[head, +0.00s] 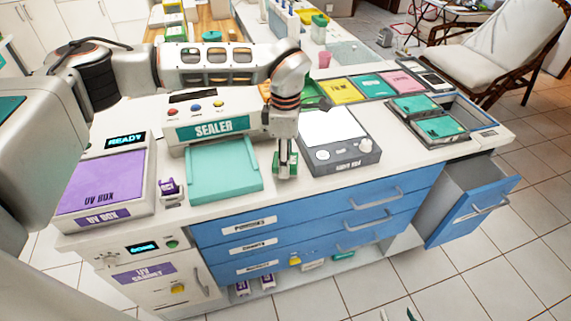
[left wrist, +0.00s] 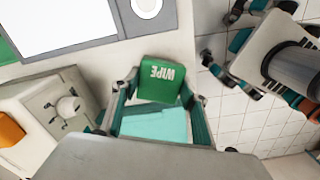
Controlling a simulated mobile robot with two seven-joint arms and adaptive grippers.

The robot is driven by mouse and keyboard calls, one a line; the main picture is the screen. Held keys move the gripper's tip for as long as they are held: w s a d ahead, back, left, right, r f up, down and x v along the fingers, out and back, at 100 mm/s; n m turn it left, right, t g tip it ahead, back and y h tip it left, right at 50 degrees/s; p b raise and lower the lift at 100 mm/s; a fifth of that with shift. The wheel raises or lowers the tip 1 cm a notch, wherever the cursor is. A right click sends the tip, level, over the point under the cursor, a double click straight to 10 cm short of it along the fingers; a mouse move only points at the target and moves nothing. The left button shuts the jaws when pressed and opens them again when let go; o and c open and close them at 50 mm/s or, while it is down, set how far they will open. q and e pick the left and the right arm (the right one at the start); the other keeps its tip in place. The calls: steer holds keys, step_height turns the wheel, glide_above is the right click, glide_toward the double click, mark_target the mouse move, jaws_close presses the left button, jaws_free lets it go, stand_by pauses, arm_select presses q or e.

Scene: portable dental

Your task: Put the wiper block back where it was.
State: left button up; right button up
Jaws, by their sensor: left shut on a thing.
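The green wiper block, marked WIPE in the left wrist view (left wrist: 168,82), is between the two fingers of my left gripper (left wrist: 153,105), which is shut on it. In the head view my left gripper (head: 287,163) points down near the counter's front edge, between the teal sealer tray and the grey box with a white panel. The block shows there only as small green parts. My right gripper (left wrist: 225,45) is in the left wrist view, off the counter over the floor, with its teal-tipped fingers apart and nothing seen between them.
The sealer (head: 218,125) and its teal tray (head: 224,168) are left of my left gripper. The grey box (head: 342,158) is close on its right. Yellow (head: 345,90) and pink (head: 401,83) mats lie behind. A blue drawer (head: 478,212) stands open at the right.

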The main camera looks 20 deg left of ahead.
arm_select(q)
steer(key=shift+f, duration=1.2)
steer(key=shift+f, duration=0.1)
steer(key=o, duration=1.1)
steer(key=shift+c, duration=0.2)
steer(key=shift+r, duration=0.4)
step_height(320, 180, up, 12)
steer(key=shift+f, duration=0.25)
steer(key=shift+f, duration=0.1)
